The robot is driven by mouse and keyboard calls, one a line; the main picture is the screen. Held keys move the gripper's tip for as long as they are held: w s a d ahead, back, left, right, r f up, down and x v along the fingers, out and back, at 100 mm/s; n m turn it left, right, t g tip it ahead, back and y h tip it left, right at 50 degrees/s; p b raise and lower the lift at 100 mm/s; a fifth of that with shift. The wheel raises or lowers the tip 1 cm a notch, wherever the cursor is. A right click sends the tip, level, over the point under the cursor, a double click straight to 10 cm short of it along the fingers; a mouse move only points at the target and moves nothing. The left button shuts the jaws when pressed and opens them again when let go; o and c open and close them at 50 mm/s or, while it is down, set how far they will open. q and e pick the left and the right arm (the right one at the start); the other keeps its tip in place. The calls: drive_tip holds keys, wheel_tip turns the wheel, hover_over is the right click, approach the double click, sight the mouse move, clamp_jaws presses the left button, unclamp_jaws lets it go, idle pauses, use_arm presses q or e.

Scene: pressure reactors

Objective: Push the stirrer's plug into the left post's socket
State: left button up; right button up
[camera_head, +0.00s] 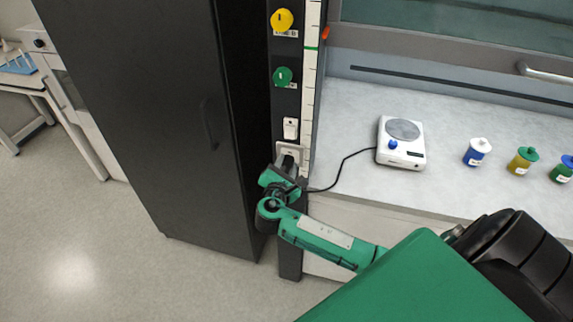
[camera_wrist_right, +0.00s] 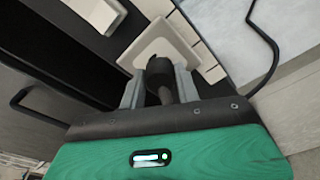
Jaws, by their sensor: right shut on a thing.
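The stirrer (camera_head: 401,142), a white box with a round grey plate and a blue knob, stands on the bench. Its black cord (camera_head: 340,172) runs left to my right gripper. The left post (camera_head: 287,105) is dark and carries a white socket plate (camera_head: 291,151). My right gripper (camera_head: 287,168) is at the socket, shut on the black plug. In the right wrist view the plug (camera_wrist_right: 160,72) sits between the fingers in front of the socket plate (camera_wrist_right: 162,43). Its front end is against or very near the plate; I cannot tell how deep it is. My left gripper is not in view.
A white switch (camera_head: 290,128) and green and yellow knobs (camera_head: 282,76) are above the socket. A tall black cabinet (camera_head: 160,110) stands close on the left. Several small lidded jars (camera_head: 477,152) stand on the bench (camera_head: 450,190) to the right.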

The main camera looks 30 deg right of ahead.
drive_tip(key=shift+p, duration=0.3)
idle(0.7)
drive_tip(key=shift+w+d, duration=0.35)
drive_tip(key=shift+d, duration=0.1)
idle(0.5)
drive_tip(key=o, duration=1)
drive_tip(key=b+v, duration=0.3)
drive_tip(key=v, duration=1.1)
drive_tip(key=shift+d, duration=0.1)
